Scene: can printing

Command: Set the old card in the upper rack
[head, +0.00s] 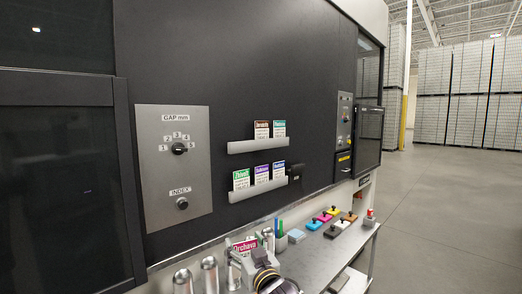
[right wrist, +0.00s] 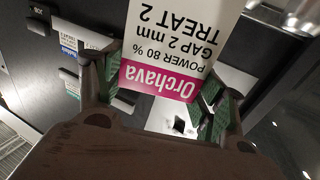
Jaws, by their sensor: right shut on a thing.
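The card marked Orchava (head: 245,245), white with a magenta band, is held by my right gripper (head: 248,259) low in front of the machine, above the bench. In the right wrist view the card (right wrist: 165,60) stands between the green-padded fingers and reads power 80 %, gap 2 mm, treat 2, upside down. The upper rack (head: 257,146) is a pale ledge on the dark panel, with a brown-banded and a teal-banded card at its middle and right; its left part is bare. The card is below and left of this rack, apart from it. My left gripper is not in view.
The lower rack (head: 258,191) holds green, purple and blue cards. A grey panel with knobs (head: 174,165) is at left. The bench (head: 345,236) carries metal cylinders (head: 209,272), pens (head: 279,235) and several coloured blocks with black knobs (head: 315,225).

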